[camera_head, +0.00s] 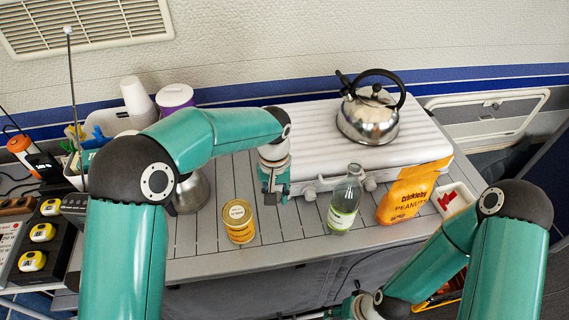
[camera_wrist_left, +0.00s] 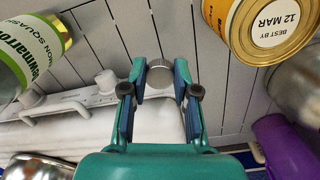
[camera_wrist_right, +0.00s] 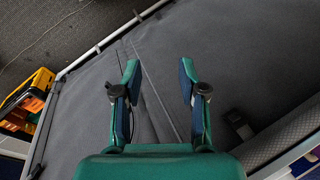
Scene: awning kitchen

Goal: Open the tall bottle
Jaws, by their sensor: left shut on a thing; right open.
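The tall bottle (camera_head: 345,200) is clear glass with a green and white label. It stands upright on the slatted counter, in front of the white stove. No cap shows on its top in the head view. Its labelled side also shows at the left of the left wrist view (camera_wrist_left: 38,45). My left gripper (camera_head: 272,195) is to the left of the bottle, apart from it, and is shut on a small round silver cap (camera_wrist_left: 159,74). My right gripper (camera_wrist_right: 158,85) is open and empty, low in front of the counter.
A yellow tin (camera_head: 239,222) stands just left of my left gripper. An orange peanuts packet (camera_head: 408,193) is right of the bottle. A steel kettle (camera_head: 368,118) sits on the stove (camera_head: 318,130) behind. Bare counter (camera_head: 290,228) lies between tin and bottle.

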